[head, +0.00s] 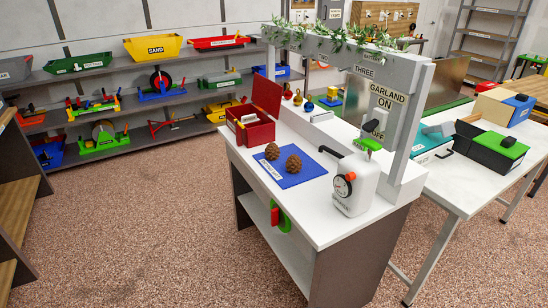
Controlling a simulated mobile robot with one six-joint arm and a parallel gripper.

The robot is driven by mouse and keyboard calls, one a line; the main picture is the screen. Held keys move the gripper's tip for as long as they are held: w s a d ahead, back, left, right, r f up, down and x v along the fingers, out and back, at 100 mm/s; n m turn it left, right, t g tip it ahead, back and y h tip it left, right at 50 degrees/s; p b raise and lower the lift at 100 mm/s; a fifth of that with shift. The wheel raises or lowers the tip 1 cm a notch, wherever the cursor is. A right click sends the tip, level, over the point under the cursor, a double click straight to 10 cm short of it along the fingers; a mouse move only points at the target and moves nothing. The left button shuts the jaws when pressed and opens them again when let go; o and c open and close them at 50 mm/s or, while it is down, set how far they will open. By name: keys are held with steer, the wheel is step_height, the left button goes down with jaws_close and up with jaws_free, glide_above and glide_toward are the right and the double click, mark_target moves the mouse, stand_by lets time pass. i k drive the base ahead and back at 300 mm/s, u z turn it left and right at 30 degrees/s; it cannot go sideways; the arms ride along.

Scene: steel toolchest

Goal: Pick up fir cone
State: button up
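Two brown fir cones stand on a blue mat (317,168) on top of a white bench. The left fir cone (272,151) is a little farther back, and the right fir cone (293,163) is nearer the mat's middle. They are close together, and the mat has a white label along its left edge. Nothing is touching the cones from above. My gripper is not in view.
An open red box (255,133) stands behind the mat. A white canister (351,188) with a dial stands to its right. A grey frame with a garland (330,36) rises along the bench's far side. Speckled floor is clear in front.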

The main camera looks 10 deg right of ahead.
mark_target(272, 152)
steer(key=k, duration=1.2)
steer(key=u, duration=0.3)
steer(key=i, duration=1.1)
steer(key=u, duration=1.05)
steer(key=i, duration=1)
steer(key=u, duration=0.45)
